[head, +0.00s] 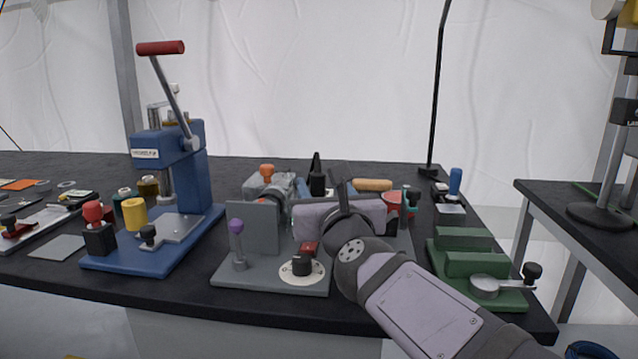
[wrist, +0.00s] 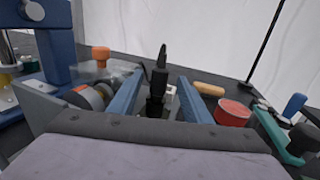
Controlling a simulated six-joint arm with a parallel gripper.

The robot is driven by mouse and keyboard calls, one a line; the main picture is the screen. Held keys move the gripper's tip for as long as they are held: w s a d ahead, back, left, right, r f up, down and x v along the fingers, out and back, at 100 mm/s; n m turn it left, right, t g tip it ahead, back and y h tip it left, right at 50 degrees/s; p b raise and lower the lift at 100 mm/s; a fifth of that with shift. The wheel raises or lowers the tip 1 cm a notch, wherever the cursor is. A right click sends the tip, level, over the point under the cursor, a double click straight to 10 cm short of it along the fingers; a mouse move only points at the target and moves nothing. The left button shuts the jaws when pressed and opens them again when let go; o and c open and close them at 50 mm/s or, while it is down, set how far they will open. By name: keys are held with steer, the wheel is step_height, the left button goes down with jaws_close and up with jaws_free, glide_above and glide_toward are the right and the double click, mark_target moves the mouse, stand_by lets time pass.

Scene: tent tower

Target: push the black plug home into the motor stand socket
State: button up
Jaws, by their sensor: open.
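The black plug (wrist: 157,92) stands upright between my two blue fingers in the wrist view, its black cable end rising above it. It also shows in the head view (head: 317,183), beyond my gripper body. My gripper (wrist: 160,76) is open, with a finger on each side of the plug and visible gaps to it. The fingers also show in the head view (head: 323,186). A small pale part (wrist: 171,94) sits just right of the plug. The socket opening is hidden, so I cannot tell how deep the plug sits. The grey motor stand (head: 253,228) has an upright plate.
A silver motor with an orange knob (head: 267,172) is left of the plug. A red round part (head: 393,201) and a wooden handle (head: 373,185) are at its right. A blue lever press (head: 180,200) stands left; a green fixture (head: 475,268) is right.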

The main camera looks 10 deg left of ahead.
mark_target(320, 184)
steer(key=shift+v, duration=1.65)
steer(key=shift+d, duration=0.1)
